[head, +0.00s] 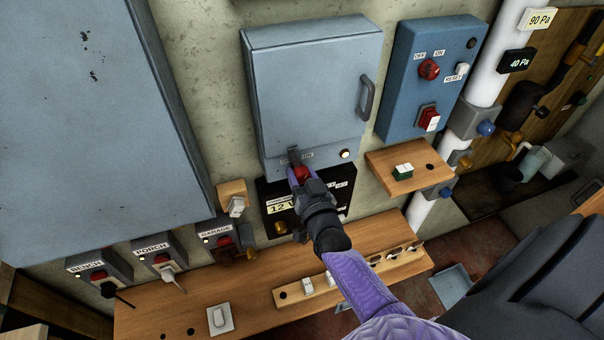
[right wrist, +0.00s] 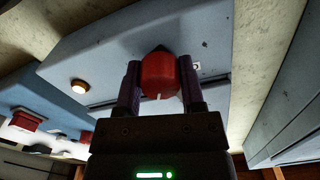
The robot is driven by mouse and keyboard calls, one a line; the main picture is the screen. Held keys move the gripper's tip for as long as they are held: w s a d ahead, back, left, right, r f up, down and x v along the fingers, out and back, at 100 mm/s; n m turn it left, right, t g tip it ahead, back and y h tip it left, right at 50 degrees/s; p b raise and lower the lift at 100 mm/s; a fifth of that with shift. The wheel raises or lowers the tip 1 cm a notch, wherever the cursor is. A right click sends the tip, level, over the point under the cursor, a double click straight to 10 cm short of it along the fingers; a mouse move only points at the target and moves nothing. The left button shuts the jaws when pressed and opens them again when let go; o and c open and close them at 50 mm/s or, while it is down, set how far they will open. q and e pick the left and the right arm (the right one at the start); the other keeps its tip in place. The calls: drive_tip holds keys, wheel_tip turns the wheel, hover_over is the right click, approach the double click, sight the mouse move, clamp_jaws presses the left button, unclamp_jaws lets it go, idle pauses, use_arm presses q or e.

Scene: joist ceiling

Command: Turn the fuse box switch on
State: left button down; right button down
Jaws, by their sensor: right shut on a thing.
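The fuse box (head: 310,85) is a grey-blue wall cabinet with a dark handle (head: 366,98) on its closed door. A red rotary switch (head: 301,172) sits at its lower edge, below partly covered OFF and ON labels. My right gripper (head: 300,178) reaches up to the switch from below. In the right wrist view, its two dark fingers stand on either side of the red switch (right wrist: 160,74), shut on it. A small white mark shows on the knob's near edge. A lamp (head: 345,155) beside the switch glows warm. My left gripper is out of view.
A blue box (head: 430,70) with its own red OFF/ON knob (head: 428,69) hangs to the right, near a white pipe (head: 493,75). Small switch boxes labelled BENCH, PORCH and GARAGE line the lower left. A wooden shelf (head: 245,305) lies below; a black 12 V unit is behind my wrist.

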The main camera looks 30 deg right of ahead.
drive_tip(key=shift+m, duration=1.1)
drive_tip(key=shift+c, duration=1.5)
unclamp_jaws()
drive_tip(key=shift+o, duration=0.5)
drive_tip(key=shift+s, duration=0.1)
